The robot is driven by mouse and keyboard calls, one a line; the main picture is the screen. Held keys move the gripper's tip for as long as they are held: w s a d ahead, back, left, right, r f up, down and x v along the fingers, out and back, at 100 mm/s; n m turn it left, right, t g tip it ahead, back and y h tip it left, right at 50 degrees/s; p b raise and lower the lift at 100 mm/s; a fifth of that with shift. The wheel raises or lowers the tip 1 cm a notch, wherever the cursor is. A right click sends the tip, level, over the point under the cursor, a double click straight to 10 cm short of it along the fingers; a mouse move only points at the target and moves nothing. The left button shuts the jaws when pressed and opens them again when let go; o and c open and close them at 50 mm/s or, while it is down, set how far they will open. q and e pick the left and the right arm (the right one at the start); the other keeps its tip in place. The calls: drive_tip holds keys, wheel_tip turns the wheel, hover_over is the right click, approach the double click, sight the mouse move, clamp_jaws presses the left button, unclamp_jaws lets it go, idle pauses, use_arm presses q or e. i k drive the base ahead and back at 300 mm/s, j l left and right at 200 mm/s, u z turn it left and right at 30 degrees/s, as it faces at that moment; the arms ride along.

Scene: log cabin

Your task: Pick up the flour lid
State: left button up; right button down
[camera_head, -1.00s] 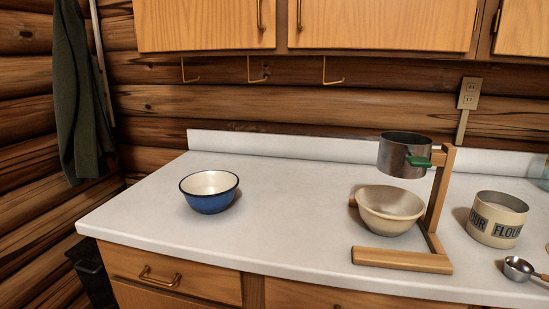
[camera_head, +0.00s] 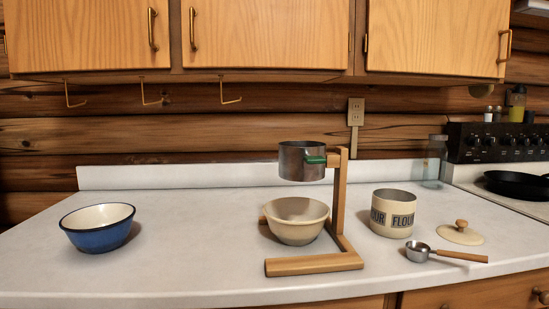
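The flour lid (camera_head: 460,234) is a cream disc with a small wooden knob on top. It lies on the white counter at the right, knob up. The cream flour canister (camera_head: 393,213), lettered FLOUR, stands open just left of and behind it. A metal measuring scoop (camera_head: 419,251) with a wooden handle lies in front of the lid, its handle passing close to the lid's front edge. Neither of my grippers shows in the head view.
A wooden stand (camera_head: 341,205) holds a metal sifter (camera_head: 301,161) with a green handle above a cream bowl (camera_head: 296,221). A blue bowl (camera_head: 98,228) sits at left. A glass jar (camera_head: 433,161) stands behind the lid. A stove with a black pan (camera_head: 517,185) is at right.

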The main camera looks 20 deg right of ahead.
sight(459, 232)
drive_tip(key=z, duration=1.3)
